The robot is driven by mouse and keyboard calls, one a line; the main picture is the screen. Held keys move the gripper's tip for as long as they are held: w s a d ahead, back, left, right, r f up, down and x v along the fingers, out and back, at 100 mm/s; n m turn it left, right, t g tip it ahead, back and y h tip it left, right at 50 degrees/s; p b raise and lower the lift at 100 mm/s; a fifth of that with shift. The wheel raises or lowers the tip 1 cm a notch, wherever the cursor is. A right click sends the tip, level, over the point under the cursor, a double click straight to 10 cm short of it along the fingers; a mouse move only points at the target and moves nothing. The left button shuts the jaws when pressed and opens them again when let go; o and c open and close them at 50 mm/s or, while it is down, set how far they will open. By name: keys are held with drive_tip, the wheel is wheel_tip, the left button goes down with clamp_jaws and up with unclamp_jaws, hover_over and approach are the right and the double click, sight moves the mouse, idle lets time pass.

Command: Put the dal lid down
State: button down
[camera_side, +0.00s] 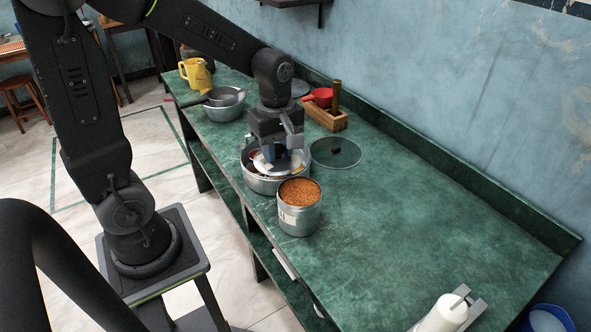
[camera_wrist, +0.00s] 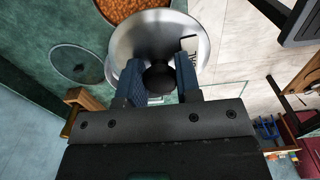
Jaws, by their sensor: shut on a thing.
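The dal lid (camera_wrist: 140,38) is a round, shiny steel disc with a black knob (camera_wrist: 158,76), seen in the wrist view. My gripper (camera_wrist: 158,82) is shut on the knob, one blue-grey finger on each side. In the side view my gripper (camera_side: 280,160) is over a wide metal pot (camera_side: 262,184), and the lid (camera_side: 262,162) shows partly below the fingers. I cannot tell whether the lid touches the pot. An open steel tin (camera_side: 298,218) full of orange-brown dal (camera_side: 299,192) stands just in front of the pot; it shows in the wrist view too (camera_wrist: 130,8).
A dark glass lid (camera_side: 336,153) lies flat behind the pot. A wooden box (camera_side: 327,119) with a red ladle stands farther back.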

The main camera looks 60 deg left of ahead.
drive_tip(key=s+a+r, duration=0.2)
drive_tip(key=a+r, duration=0.2)
drive_tip(key=a, duration=0.2)
hover_over(338, 197)
wheel_tip(338, 197, down, 17)
drive_tip(key=shift+a+r, duration=0.1)
drive_tip(key=shift+r, duration=0.05)
drive_tip(key=shift+f, duration=2.1)
drive_tip(key=shift+f, duration=0.15)
drive_tip(key=c, duration=0.8)
unclamp_jaws()
